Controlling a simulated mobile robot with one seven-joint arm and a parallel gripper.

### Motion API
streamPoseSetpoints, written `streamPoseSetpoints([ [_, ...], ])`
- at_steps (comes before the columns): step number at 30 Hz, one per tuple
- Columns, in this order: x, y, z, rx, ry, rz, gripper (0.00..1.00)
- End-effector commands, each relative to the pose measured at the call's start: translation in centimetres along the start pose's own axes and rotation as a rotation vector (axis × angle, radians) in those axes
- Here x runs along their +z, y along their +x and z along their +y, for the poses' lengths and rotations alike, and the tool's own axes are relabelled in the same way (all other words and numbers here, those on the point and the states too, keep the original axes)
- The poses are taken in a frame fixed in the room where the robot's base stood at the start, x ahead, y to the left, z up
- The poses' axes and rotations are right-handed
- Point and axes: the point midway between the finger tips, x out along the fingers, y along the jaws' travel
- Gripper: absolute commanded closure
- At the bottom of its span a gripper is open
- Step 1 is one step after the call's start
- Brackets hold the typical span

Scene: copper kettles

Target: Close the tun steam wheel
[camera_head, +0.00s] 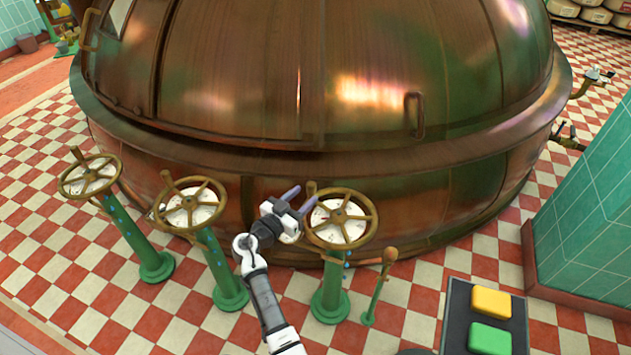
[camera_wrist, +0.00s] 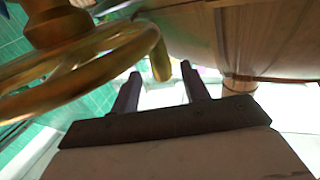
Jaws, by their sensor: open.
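Three brass handwheels with pale dials stand on green posts before the copper kettle: a left one (camera_head: 91,176), a middle one (camera_head: 190,206) and a right one (camera_head: 342,218). No readable label shows which is the tun steam wheel. My gripper (camera_head: 299,201) is open at the left edge of the right wheel, close to its upright peg (camera_head: 311,188). In the wrist view a brass wheel rim (camera_wrist: 75,75) fills the left, and its peg (camera_wrist: 160,62) appears between my open fingertips (camera_wrist: 161,72). I cannot tell whether they touch it.
The large copper kettle (camera_head: 330,80) stands close behind the wheels. A short brass-topped lever (camera_head: 379,285) on a green foot is right of the right wheel. A dark box with yellow and green buttons (camera_head: 490,320) is at the lower right, near a green tiled block (camera_head: 585,225).

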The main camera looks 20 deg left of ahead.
Motion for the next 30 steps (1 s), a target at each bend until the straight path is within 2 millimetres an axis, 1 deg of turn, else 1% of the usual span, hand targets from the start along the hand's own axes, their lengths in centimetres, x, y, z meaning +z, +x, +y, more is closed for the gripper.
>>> streamPoseSetpoints([
  [1,-0.3,1.2,0.0,0.002,0.000,0.000,0.55],
  [3,-0.3,2.6,0.0,0.002,0.000,0.000,0.55],
  [6,-0.2,4.2,0.0,0.001,0.001,-0.001,0.55],
  [9,-0.2,5.4,-0.1,-0.001,0.001,0.000,0.55],
  [12,-0.1,6.2,0.0,0.000,0.001,-0.001,0.55],
  [15,-0.1,6.5,0.0,-0.001,0.002,0.000,0.55],
  [22,0.0,6.6,0.0,-0.002,0.002,0.000,0.55],
  [23,0.0,6.6,0.0,-0.002,0.002,0.000,0.56],
  [30,0.0,6.5,0.0,-0.002,0.001,0.000,0.87],
])
